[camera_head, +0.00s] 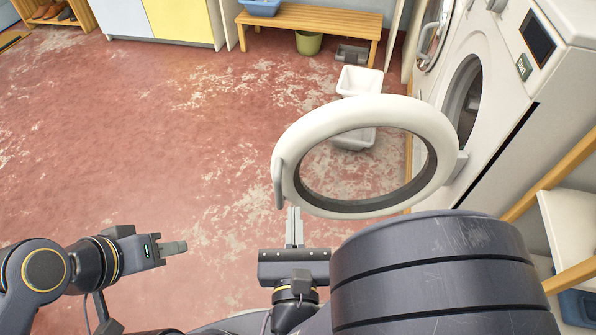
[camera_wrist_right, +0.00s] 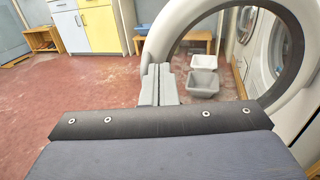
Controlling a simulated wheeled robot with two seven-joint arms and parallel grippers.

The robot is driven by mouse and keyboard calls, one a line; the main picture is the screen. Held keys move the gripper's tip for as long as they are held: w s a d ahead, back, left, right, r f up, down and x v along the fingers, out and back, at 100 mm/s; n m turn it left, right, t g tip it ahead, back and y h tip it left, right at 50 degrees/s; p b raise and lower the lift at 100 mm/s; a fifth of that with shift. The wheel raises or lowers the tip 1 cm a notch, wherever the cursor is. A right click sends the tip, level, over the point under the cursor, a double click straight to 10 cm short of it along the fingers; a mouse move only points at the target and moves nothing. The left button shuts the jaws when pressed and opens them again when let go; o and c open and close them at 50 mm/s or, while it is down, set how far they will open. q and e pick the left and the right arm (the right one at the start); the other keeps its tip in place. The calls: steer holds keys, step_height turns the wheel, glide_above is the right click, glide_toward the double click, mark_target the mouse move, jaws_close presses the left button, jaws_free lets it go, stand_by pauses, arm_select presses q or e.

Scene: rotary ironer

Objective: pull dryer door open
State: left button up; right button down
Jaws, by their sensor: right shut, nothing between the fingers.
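The dryer door (camera_head: 300,140) is a white ring with a dark inner rim. It stands swung out wide from the white dryer (camera_head: 525,95), whose round opening (camera_head: 463,95) is exposed. A grey handle (camera_head: 279,185) is on the door's outer left edge. My right gripper (camera_head: 293,212) is shut and empty, its fingertips close to the door's lower left rim near the handle. In the right wrist view, the fingers (camera_wrist_right: 158,72) overlap the door ring (camera_wrist_right: 275,90); contact cannot be told. My left gripper (camera_head: 180,247) is off to the left, away from the door, seen side-on.
Another machine with a round door (camera_head: 432,40) stands behind the dryer. A wooden bench (camera_head: 315,18) and cabinets (camera_head: 180,20) line the back. The red floor at left is clear.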

mark_target(294, 148)
steer(key=w+b, duration=0.1)
steer(key=w, duration=0.8)
steer(key=w+b, duration=0.1)
steer(key=w, duration=0.3)
steer(key=shift+w+d+b, duration=0.35)
steer(key=shift+w, duration=0.05)
